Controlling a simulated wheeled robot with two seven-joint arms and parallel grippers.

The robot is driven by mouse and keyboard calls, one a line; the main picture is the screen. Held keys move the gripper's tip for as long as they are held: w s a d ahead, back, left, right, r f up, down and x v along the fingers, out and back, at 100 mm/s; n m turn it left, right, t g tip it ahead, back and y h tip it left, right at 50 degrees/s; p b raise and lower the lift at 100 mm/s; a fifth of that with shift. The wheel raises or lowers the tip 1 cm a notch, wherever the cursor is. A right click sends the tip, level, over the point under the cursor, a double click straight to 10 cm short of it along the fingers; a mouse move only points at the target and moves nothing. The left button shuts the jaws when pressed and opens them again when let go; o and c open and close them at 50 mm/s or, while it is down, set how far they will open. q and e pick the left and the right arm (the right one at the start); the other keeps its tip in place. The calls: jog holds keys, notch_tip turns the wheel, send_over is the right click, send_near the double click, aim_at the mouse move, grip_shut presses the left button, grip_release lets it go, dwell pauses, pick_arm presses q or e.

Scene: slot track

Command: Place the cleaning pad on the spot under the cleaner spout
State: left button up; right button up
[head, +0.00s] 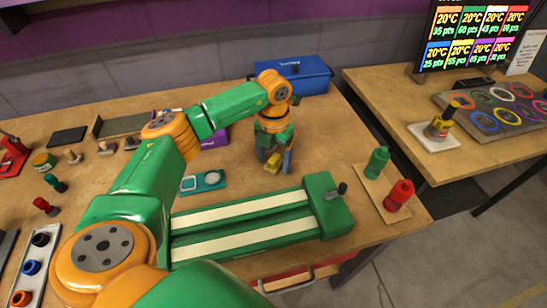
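A small yellow block (272,162), which looks like the cleaning pad, is at the fingertips of my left gripper (275,161), with a finger on either side of it. The gripper points down over the wooden table. I cannot tell whether the fingers press on the block or whether it rests on the table. A green bottle (377,161) and a red bottle (399,195) stand on a small board at the right; I cannot tell whether either is the cleaner. No spout or marked spot is clearly visible. My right gripper is not in view.
A green slot track (247,216) with two pale strips lies in front of the gripper. A teal tray (203,181) is to its left, a blue box (303,74) behind. A second table at the right holds a yellow-and-black object (441,123) and a ringed board (499,107).

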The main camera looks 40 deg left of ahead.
pick_arm(q)
jog(key=shift+r, duration=0.3)
notch_tip(320, 180, up, 12)
jog(key=shift+f, duration=0.1)
